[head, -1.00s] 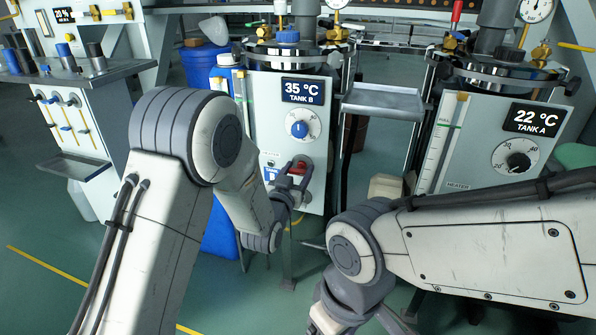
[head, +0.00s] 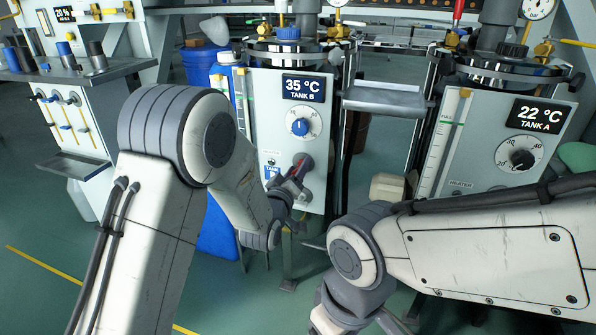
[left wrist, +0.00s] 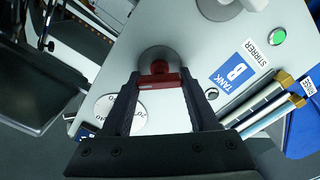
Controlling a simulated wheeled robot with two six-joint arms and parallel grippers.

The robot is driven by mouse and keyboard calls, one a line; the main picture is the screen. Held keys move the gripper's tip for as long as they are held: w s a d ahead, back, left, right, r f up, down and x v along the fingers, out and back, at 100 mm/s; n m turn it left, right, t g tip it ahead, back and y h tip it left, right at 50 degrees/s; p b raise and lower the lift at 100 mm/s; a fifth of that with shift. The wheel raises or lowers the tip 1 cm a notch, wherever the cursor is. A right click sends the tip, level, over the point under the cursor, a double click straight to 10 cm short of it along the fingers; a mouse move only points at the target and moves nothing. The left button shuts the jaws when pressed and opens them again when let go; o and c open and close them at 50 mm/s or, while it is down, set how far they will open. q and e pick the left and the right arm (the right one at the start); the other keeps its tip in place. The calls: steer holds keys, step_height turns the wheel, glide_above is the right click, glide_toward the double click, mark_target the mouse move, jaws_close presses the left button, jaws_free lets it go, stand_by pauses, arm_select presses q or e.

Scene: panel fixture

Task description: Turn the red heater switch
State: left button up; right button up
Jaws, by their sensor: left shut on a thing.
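The red heater switch (head: 304,164) sits low on the front panel of tank B (head: 262,110). My left gripper (head: 297,174) reaches it from below and is shut on it, with its fingers tilted in the head view. In the left wrist view, the red switch bar (left wrist: 159,79) lies between the two dark fingertips, in front of a round grey base. The fingers hide part of the switch and its surroundings. My right gripper is at the bottom edge of the head view, partly cut off and away from the panel; its jaws are unclear.
Tank B has a blue dial (head: 299,127) above the switch and a 35 °C display (head: 304,88). A green button (left wrist: 278,37) by a STIRRER label shows in the left wrist view. The tank A panel (head: 485,125) stands to the right, and a small shelf (head: 385,100) lies between the tanks.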

arm_select(q)
steer(key=n, duration=0.4)
steer(key=shift+f+n+b, duration=0.15)
steer(key=shift+n+b, duration=0.15)
steer(key=shift+b, duration=0.1)
steer(key=n, duration=0.4)
steer(key=shift+n+b, duration=0.3)
steer(key=shift+b, duration=0.05)
steer(key=o, duration=1.4)
steer(key=shift+s, duration=0.1)
steer(key=p+v, duration=0.4)
steer(key=v, duration=0.6)
steer(key=shift+s+a, duration=0.1)
steer(key=shift+s, duration=0.05)
